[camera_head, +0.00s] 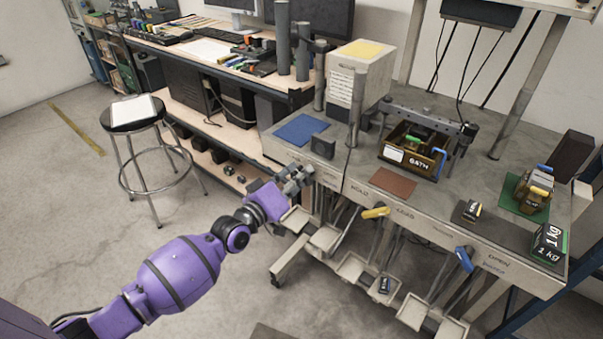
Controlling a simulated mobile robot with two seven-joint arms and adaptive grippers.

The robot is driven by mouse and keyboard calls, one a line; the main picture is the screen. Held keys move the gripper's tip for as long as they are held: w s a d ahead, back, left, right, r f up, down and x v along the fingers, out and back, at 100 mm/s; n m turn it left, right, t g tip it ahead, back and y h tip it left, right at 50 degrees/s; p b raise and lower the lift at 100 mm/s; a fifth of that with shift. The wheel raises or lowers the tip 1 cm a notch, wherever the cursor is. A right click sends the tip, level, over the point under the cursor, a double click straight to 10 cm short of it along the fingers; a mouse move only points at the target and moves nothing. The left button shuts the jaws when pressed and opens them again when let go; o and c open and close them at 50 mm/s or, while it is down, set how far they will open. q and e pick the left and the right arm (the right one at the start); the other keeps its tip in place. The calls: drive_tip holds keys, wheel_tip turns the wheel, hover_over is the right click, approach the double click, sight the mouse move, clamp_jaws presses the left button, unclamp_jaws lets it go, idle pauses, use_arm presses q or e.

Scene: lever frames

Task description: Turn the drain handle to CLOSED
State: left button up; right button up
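A blue lever handle (464,259) sits on the bench front at the lower right. The word OPEN (498,263) reads to its right; a fainter label to its left is too small to read. The blue handle slants down to the right. A yellow lever handle (376,212) lies further left on the same front, nearly level, between labels that look like HOLD and LOAD. My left gripper (298,179) is at the bench's left front corner, left of both handles and touching neither as far as I can see. Its finger opening is unclear. My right gripper is out of view.
A wooden box marked BATH (411,155), a brown mat (393,182), a blue mat (300,129) and a 1 kg block (549,243) are on the bench. Small trays (354,269) hang below its front edge. A stool (134,116) stands at the left on open floor.

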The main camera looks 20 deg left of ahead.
use_arm(q)
drive_tip(key=v, duration=1.1)
drive_tip(key=s+d+f+m+g+y+p, duration=0.3)
drive_tip(key=s+f+m+g, duration=0.3)
drive_tip(key=s+f, duration=0.75)
drive_tip(key=s+d+f+g+y+p, duration=0.1)
drive_tip(key=s+f, duration=0.2)
drive_tip(key=s, duration=0.8)
drive_tip(key=s+f+g+y+p, duration=0.1)
drive_tip(key=s+f, duration=0.2)
drive_tip(key=s, duration=0.8)
drive_tip(key=shift+s+d+f+y+p, duration=0.2)
drive_tip(key=shift+s+d+y+p, duration=0.1)
drive_tip(key=shift+d+y+p, duration=0.1)
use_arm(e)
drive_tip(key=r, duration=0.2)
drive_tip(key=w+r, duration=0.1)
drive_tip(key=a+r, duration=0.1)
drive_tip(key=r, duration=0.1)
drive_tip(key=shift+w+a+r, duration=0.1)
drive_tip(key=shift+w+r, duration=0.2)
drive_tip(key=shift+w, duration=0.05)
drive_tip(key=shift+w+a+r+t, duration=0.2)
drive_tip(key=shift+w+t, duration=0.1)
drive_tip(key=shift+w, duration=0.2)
